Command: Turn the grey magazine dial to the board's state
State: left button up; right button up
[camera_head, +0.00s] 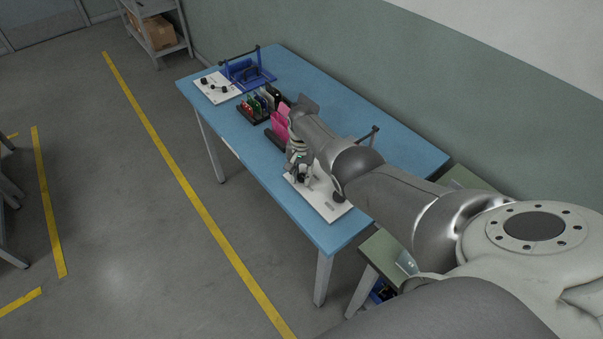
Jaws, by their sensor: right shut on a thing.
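My right gripper (300,171) points down at the left part of a near white panel (322,205) on the blue table. It is shut on a small part there, which looks like the grey magazine dial; the gripper hides most of it, so its setting cannot be read. A dark round knob (339,197) stands on the same panel, right of the gripper. A far white panel (214,88) with several dark knobs lies at the table's far left. No writing on either panel is readable. My left gripper is not in view.
A blue fixture (247,73) stands behind the far panel. A dark post (374,133) rises behind my arm.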

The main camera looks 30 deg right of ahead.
aim_at(302, 176)
jog(key=shift+s+f, duration=0.1)
jog(key=o, duration=1)
jog(key=shift+c, duration=0.2)
jog(key=shift+o, duration=0.5)
notch_tip(302, 176, up, 12)
